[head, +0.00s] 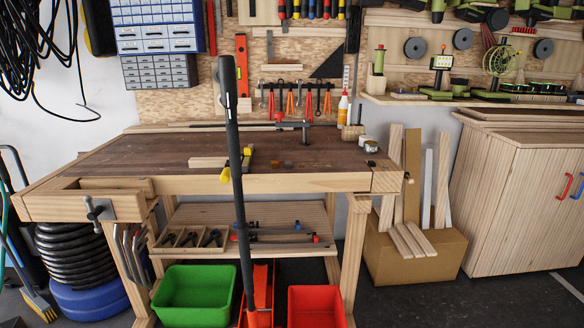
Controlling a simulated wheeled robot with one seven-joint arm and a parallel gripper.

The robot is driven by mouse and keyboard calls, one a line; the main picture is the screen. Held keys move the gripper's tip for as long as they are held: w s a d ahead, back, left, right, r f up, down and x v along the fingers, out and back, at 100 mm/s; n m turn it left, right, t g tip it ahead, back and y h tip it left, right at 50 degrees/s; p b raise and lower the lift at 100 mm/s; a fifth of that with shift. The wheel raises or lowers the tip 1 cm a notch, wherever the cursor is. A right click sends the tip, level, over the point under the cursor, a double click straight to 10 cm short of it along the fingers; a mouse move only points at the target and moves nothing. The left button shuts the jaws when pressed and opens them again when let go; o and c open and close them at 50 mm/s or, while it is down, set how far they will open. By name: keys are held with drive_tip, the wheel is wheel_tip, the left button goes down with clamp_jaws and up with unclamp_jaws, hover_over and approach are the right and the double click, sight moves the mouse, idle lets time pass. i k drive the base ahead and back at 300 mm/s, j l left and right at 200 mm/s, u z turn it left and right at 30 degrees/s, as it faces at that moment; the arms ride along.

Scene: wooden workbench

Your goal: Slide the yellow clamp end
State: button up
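A clamp with yellow ends lies at the front edge of the wooden workbench (300,185), partly behind a dark upright pole. One yellow end (247,153) shows on the bench top just right of the pole. Another yellow end (225,175) shows just left of the pole at the bench's front edge. The middle of the clamp is largely hidden, so I cannot tell how far apart its jaws are. A pale wood piece (207,162) lies beside it on the left. My gripper is not in view.
The dark pole (236,145), orange at its foot, stands in front of the bench. A bar clamp (306,133) stands on the bench top. Green (195,318) and red (316,292) bins are below. A vise (99,209) is at the left corner. The bench's left top is clear.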

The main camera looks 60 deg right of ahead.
sight(247, 151)
drive_tip(key=z, duration=1.35)
drive_tip(key=i+l+u, duration=0.6)
drive_tip(key=i+l, duration=0.15)
drive_tip(key=i+l+u, duration=0.3)
drive_tip(key=l, duration=0.3)
